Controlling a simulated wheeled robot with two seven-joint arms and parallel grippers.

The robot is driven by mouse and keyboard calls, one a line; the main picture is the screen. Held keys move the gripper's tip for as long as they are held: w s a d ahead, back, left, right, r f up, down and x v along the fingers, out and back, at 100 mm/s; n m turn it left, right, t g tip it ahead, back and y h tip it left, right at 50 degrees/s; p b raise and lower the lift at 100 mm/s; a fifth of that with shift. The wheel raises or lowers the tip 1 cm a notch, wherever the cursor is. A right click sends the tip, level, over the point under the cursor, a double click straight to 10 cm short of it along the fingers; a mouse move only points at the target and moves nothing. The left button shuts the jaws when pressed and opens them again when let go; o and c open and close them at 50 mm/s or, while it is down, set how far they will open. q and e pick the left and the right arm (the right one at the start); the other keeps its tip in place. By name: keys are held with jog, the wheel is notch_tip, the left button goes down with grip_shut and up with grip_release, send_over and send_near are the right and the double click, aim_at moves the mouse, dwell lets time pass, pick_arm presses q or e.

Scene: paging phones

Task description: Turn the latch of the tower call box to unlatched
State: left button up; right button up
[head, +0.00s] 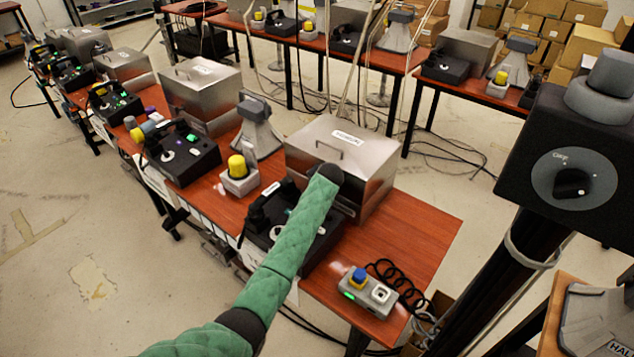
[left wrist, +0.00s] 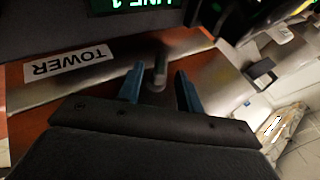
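A metal box (head: 350,155) with a handle and a white label on its lid stands at the near end of the red-brown table; I cannot read its label in the head view. In the left wrist view, a label reading TOWER (left wrist: 70,63) lies on a metal surface, upside down. A grey post, likely the latch (left wrist: 156,78), sticks out there, slightly blurred. My left gripper (left wrist: 158,73) is open, with one blue finger on each side of the post and gaps visible. In the head view my green left arm hides the gripper and latch at the box's front. My right gripper is not in view.
A black desk phone (head: 320,240) sits in front of the box, partly under my arm. A small grey button unit (head: 367,291) with a coiled cord is nearer. A black box with an OFF dial (head: 573,182) stands on a post at right. More phones and boxes line the tables.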

pick_arm(q)
jog(key=shift+w+a+f, duration=0.1)
jog(key=shift+w+f, duration=0.1)
jog(key=shift+f, duration=0.05)
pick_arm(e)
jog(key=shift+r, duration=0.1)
pick_arm(q)
jog(key=shift+c, duration=0.3)
grip_shut()
jog(key=shift+f+t+y+b, duration=0.3)
jog(key=shift+b, duration=0.4)
jog(key=shift+s+d+f+m+t+y+b, duration=0.25)
jog(key=shift+t+y+b, duration=0.3)
jog(key=shift+b, duration=0.45)
jog(key=m+t+y+b, duration=0.1)
jog(key=t+y+b, duration=0.1)
jog(key=b, duration=0.2)
jog(key=shift+d+r, duration=0.1)
jog(key=shift+d, duration=0.05)
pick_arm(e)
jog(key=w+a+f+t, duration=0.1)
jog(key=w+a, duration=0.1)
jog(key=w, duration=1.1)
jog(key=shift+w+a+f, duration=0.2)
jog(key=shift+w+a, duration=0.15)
